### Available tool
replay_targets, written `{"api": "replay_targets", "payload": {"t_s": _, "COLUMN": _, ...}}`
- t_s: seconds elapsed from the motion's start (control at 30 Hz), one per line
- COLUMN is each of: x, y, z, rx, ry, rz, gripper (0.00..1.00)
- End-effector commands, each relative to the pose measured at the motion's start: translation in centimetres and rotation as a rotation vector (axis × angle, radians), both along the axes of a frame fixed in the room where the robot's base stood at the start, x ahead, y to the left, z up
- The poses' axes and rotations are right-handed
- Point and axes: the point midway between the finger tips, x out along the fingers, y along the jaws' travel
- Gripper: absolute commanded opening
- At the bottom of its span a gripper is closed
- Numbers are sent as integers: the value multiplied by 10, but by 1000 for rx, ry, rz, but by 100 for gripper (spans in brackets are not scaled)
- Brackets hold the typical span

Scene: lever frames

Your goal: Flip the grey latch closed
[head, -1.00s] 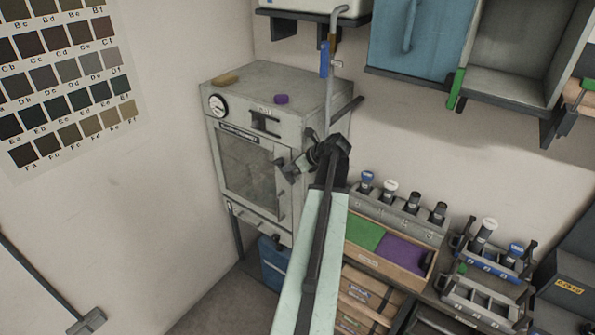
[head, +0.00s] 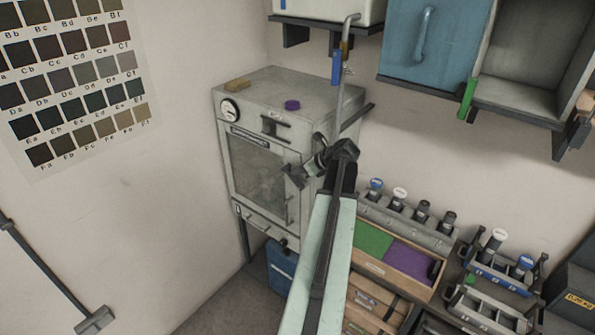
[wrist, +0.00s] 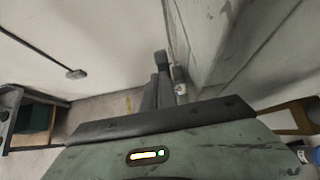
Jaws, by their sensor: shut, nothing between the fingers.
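A grey cabinet (head: 255,92) with a windowed door (head: 257,172) stands in the corner in the head view. A dark grey latch-like lever (head: 275,127) sticks out from its front above the door; I cannot tell for sure that it is the latch, or how it is set. My gripper (head: 294,176) is shut and empty, in front of the door's right edge, below and right of that lever. A slim upright handle (head: 290,211) shows just below it. In the wrist view my shut fingers (wrist: 158,80) point along a grey panel. Whether they touch anything is unclear.
A bent pipe (head: 346,70) with a blue handle rises behind my arm. A rack of bottles and a wooden tray (head: 371,268) stand to the right.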

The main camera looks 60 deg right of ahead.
Motion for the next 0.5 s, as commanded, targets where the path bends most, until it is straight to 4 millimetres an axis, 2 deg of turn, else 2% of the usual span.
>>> {"api": "replay_targets", "payload": {"t_s": 0.03, "x": -5, "y": 2, "z": 17, "rx": 0, "ry": 0, "rz": 0, "gripper": 0}}
{"api": "replay_targets", "payload": {"t_s": 0.1, "x": -11, "y": 5, "z": 32, "rx": 0, "ry": 0, "rz": 1, "gripper": 0}}
{"api": "replay_targets", "payload": {"t_s": 0.2, "x": -31, "y": 6, "z": 52, "rx": 1, "ry": 0, "rz": -3, "gripper": 0}}
{"api": "replay_targets", "payload": {"t_s": 0.4, "x": -60, "y": 9, "z": 82, "rx": 1, "ry": -1, "rz": -3, "gripper": 0}}
{"api": "replay_targets", "payload": {"t_s": 0.5, "x": -69, "y": 10, "z": 90, "rx": -1, "ry": -1, "rz": -2, "gripper": 0}}
